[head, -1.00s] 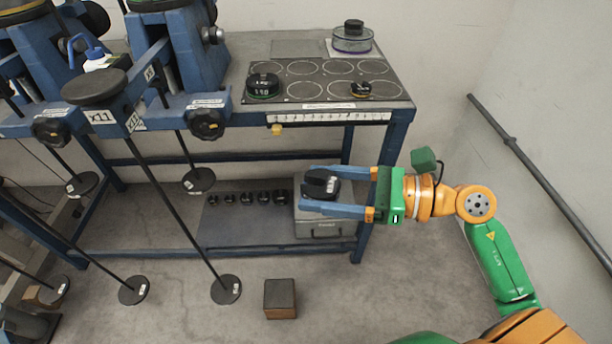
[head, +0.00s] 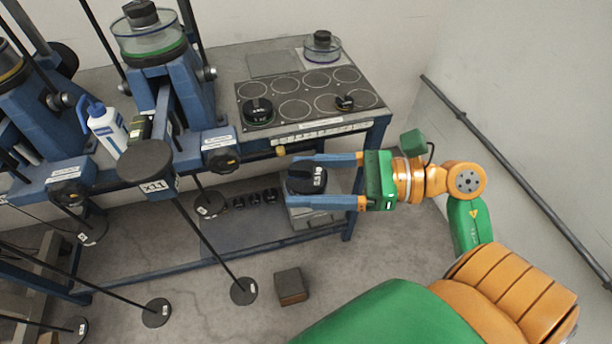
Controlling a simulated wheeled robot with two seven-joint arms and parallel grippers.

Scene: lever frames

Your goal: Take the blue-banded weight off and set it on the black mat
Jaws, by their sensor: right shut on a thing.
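My right gripper (head: 297,181) is shut on a black round weight (head: 307,178) with a white label on top, held in the air in front of the bench. No coloured band on this weight can be made out from this angle. The black mat (head: 290,98) lies on the bench top, beyond and above the gripper in the head view, and is marked with several pale rings. A black weight with a green band (head: 258,112) sits at its left, and a small black weight with a yellowish band (head: 345,103) at its right. My left gripper is not in view.
Blue lever frames stand at left, with a black disc (head: 147,160) on the X11 arm and rods hanging below. A clear container (head: 322,49) stands behind the mat. A grey box (head: 318,212) and small weights are on the lower shelf. Several mat rings are bare.

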